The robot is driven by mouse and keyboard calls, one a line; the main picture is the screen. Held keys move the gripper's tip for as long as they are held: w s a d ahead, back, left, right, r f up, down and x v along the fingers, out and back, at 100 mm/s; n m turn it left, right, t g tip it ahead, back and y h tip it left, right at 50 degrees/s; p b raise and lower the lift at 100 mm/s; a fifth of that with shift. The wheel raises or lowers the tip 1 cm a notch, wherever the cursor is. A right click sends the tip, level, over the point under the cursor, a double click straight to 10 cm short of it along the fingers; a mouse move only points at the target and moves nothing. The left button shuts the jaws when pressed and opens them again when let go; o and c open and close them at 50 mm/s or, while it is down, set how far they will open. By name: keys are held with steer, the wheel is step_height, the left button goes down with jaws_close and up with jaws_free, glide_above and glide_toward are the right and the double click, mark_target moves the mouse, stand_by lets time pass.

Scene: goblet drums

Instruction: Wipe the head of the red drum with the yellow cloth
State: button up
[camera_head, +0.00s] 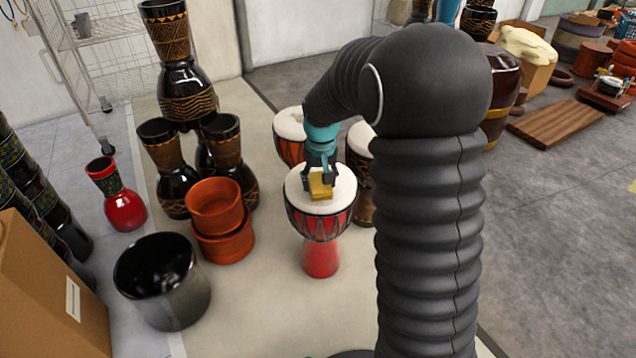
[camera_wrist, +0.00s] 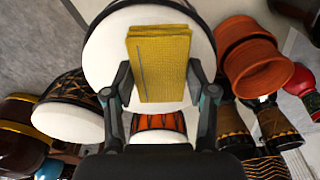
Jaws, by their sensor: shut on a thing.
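The red drum (camera_head: 320,258) stands upright on the pale floor mat, with a round white head (camera_head: 343,190) facing up. My gripper (camera_head: 320,180) is over this head and is shut on the yellow cloth (camera_head: 320,189), which looks like a folded block. In the wrist view the cloth (camera_wrist: 160,62) sits between the fingers of my gripper (camera_wrist: 160,82), with the white head (camera_wrist: 107,50) behind it. The cloth hides part of the head. I cannot tell whether the cloth touches the head or is just above it.
Two other white-headed drums stand close behind, one at the back left (camera_head: 288,124) and one at the right (camera_head: 361,138), partly behind my arm. Stacked terracotta pots (camera_head: 222,247) and a black glossy pot (camera_head: 160,285) stand to the left. The mat in front is clear.

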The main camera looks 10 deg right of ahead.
steer(key=r+p, duration=0.1)
steer(key=a+r, duration=0.1)
steer(key=r, duration=0.1)
steer(key=shift+p, duration=0.35)
steer(key=shift+r+p, duration=1.2)
steer(key=shift+r, duration=0.4)
steer(key=shift+d+f, duration=0.1)
